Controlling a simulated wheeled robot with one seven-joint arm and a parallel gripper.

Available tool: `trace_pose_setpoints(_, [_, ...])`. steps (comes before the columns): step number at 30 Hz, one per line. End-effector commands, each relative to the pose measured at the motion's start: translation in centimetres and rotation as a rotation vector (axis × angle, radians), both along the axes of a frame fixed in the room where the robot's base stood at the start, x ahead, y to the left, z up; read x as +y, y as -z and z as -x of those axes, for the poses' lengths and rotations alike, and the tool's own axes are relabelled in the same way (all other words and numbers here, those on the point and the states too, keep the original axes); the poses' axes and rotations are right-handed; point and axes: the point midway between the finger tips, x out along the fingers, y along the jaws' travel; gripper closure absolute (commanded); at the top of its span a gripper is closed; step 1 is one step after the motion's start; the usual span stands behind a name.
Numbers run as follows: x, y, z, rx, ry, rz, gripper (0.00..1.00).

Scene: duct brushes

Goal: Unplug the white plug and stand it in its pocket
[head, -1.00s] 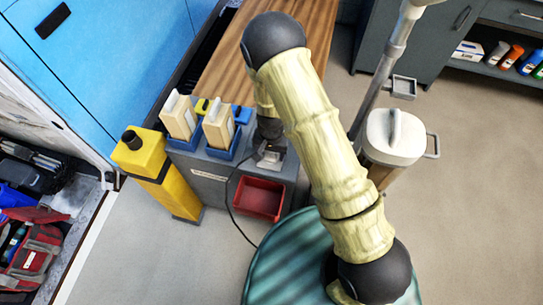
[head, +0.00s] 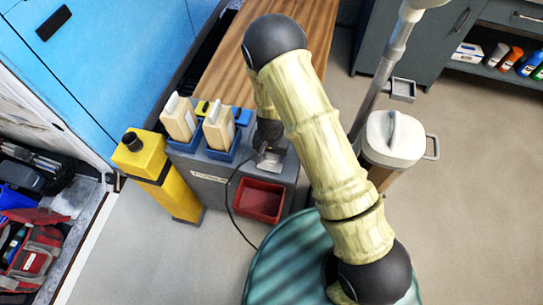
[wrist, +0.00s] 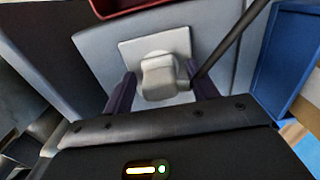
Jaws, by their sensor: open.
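The white plug (wrist: 160,78) sits against a pale square socket plate (wrist: 186,41) on the grey unit in the wrist view. My gripper (wrist: 161,71) is open, with one dark finger on each side of the plug. I cannot tell whether either finger touches it. In the head view my gripper (head: 268,155) is by the front of the grey unit, above the red bin, and the plug is hard to make out there. I cannot tell which holder is the plug's pocket.
A red bin (head: 257,201) hangs on the grey unit (head: 205,180). Blue holders (head: 218,154) with cream containers stand left of my gripper. A yellow post (head: 160,175) stands further left. A dark cord (head: 229,193) hangs beside the bin.

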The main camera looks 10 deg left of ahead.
Motion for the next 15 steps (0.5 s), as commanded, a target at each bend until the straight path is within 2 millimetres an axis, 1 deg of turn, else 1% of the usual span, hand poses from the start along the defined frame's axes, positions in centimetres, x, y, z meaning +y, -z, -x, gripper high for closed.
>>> trace_pose_setpoints(14, [0.01, 0.0, 0.0, 0.0, 0.0, 0.0, 0.42])
trace_pose_setpoints(15, [0.01, 0.0, 0.0, 0.0, 0.0, 0.0, 0.46])
